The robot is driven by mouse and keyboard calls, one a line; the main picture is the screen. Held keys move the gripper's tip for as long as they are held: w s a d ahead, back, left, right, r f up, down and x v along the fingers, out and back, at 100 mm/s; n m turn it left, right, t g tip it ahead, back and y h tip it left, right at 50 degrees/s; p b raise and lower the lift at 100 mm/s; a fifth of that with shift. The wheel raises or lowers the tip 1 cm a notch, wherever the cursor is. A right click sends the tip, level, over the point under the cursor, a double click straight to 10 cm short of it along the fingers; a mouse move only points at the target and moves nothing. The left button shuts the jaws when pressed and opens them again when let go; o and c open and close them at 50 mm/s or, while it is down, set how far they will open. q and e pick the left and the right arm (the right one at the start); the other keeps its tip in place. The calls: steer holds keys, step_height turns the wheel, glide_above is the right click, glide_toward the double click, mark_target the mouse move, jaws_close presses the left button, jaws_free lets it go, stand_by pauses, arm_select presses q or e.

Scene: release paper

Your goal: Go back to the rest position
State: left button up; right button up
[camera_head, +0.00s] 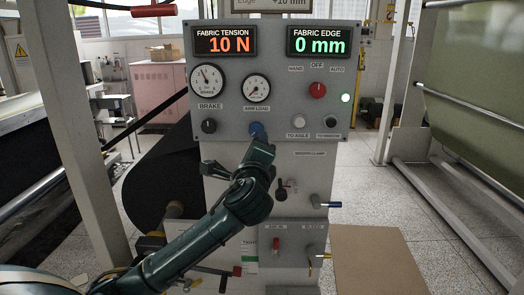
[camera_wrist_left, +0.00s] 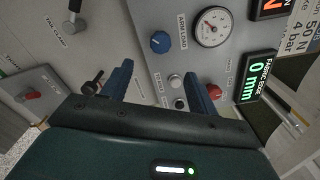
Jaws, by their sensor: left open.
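My left arm comes in from the lower left of the head view, and its gripper (camera_head: 259,148) is just below the blue knob (camera_head: 256,129) on the grey control panel (camera_head: 283,112). In the left wrist view the two blue fingers of this gripper (camera_wrist_left: 158,74) are spread apart with nothing held between them. The blue knob (camera_wrist_left: 160,42) is beyond the fingertips there, apart from them in the picture. The fingers hide part of the panel front. My right gripper is in neither view.
A black roll (camera_head: 160,180) stands left. Floor at right (camera_head: 408,215) is partly clear.

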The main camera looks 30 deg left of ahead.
arm_select(q)
steer(key=s+d+f+n+g+h, duration=0.1)
steer(key=s+d+f+h, duration=0.15)
steer(key=f, duration=0.55)
steer(key=s+d+f+n+g+h, duration=0.1)
steer(key=d+f+h, duration=0.1)
steer(key=d+f, duration=0.35)
steer(key=s+d+f+n+g+h, duration=0.1)
steer(key=f+h, duration=0.2)
steer(key=f, duration=0.6)
steer(key=s+d+f+n+g+h, duration=0.1)
steer(key=s+d+f+n, duration=0.3)
steer(key=s+f, duration=0.5)
steer(key=s+d+f+n+g+h, duration=0.1)
steer(key=s+d+f+n+h, duration=0.2)
steer(key=s+f, duration=0.7)
steer(key=s+d+n, duration=0.2)
steer(key=n, duration=0.2)
steer(key=shift+s+n+g, duration=0.15)
steer(key=shift+n+g, duration=0.15)
steer(key=shift+r, duration=0.1)
